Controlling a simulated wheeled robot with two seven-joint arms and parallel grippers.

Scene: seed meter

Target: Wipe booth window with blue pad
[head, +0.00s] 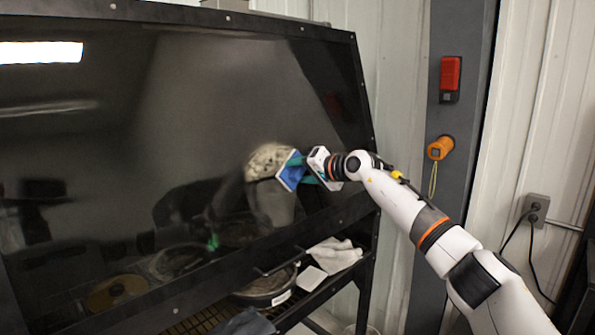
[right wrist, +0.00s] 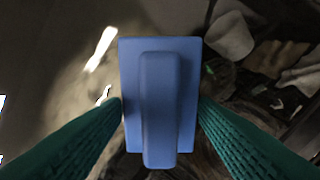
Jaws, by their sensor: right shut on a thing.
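The booth window (head: 180,110) is a large dark, glossy, tilted pane in a black frame in the head view. A pale smudged patch (head: 268,162) shows on it right beside the blue pad (head: 291,170). My right gripper (head: 306,171) is shut on the pad and holds it at the right part of the window. Whether the pad touches the pane is hard to tell. In the right wrist view the blue pad (right wrist: 160,100) has a raised grip bar along its middle, between two green fingers. My left gripper is not in view.
Below the window are a handle bar (head: 279,263), a round pan (head: 265,288), white cloths (head: 335,254) and a wire rack. To the right stands a dark post with a red box (head: 450,76) and an orange fixture (head: 439,148). An outlet (head: 535,207) with cords is on the wall.

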